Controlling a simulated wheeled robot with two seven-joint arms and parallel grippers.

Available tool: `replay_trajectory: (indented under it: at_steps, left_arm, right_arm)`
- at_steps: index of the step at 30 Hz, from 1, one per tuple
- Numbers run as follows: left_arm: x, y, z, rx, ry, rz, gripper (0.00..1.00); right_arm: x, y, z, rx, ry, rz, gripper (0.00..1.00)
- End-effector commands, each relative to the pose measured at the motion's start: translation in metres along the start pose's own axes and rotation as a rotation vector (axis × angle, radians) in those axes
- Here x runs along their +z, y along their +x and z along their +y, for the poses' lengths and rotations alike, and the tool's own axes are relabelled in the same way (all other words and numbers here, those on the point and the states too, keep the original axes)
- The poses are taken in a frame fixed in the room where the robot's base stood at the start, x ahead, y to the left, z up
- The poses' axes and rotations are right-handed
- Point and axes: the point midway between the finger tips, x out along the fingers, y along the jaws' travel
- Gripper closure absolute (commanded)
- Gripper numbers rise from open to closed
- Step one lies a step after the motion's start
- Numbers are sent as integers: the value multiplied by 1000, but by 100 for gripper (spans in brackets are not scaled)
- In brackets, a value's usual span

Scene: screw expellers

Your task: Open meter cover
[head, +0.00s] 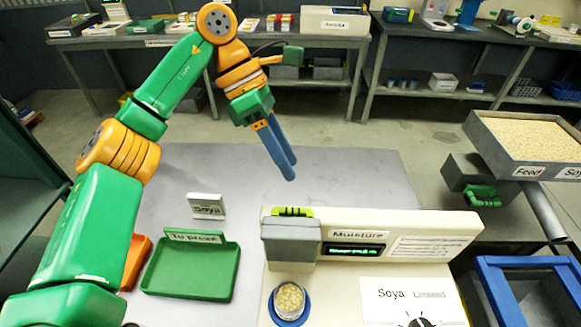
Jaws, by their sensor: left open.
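The moisture meter (440,228) is a cream-coloured unit with a label and a lit green display. A grey block (290,238), which looks like its cover, sits at the meter's left end and appears closed. A green and black grip (292,211) shows at the top of the block. A blue-rimmed cup of pale grains (290,300) stands just in front of the block. My left gripper (290,176) has blue fingers pointing down, above and behind the block in the picture. It is open and empty, apart from the grip. My right gripper is not in view.
A dial panel (415,305) is at front right. A feed hopper (525,140) and a blue bin (530,265) stand at right.

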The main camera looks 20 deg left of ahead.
Motion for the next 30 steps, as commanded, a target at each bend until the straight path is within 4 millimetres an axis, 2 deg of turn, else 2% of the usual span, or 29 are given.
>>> replay_trajectory:
  at_steps: [1, 3, 7, 13, 17, 22, 23, 27, 28, 30]
  left_arm:
    - [-10, 0, -2, -5, -15, 40, 53]
    - [-18, 3, -5, -12, -30, 72, 53]
    - [-21, 28, -6, -17, -30, 77, 53]
    - [-21, 59, -8, -16, -31, 76, 53]
    - [-22, 68, -8, -16, -30, 73, 53]
    - [-21, 68, -8, -15, -30, 72, 53]
    - [-21, 68, -8, -15, -30, 72, 56]
    - [-21, 68, -7, -15, -29, 72, 93]
    - [-21, 68, -7, -15, -29, 71, 100]
    - [-21, 68, -7, -15, -29, 71, 100]
  right_arm:
    - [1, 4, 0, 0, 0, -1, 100]
    - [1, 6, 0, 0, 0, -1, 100]
    - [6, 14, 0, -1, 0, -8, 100]
    - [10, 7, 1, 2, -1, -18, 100]
    - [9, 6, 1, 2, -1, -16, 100]
    - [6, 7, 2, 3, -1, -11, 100]
    - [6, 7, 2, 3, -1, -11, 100]
    - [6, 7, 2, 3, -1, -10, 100]
    - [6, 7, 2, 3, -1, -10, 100]
    - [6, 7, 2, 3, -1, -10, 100]
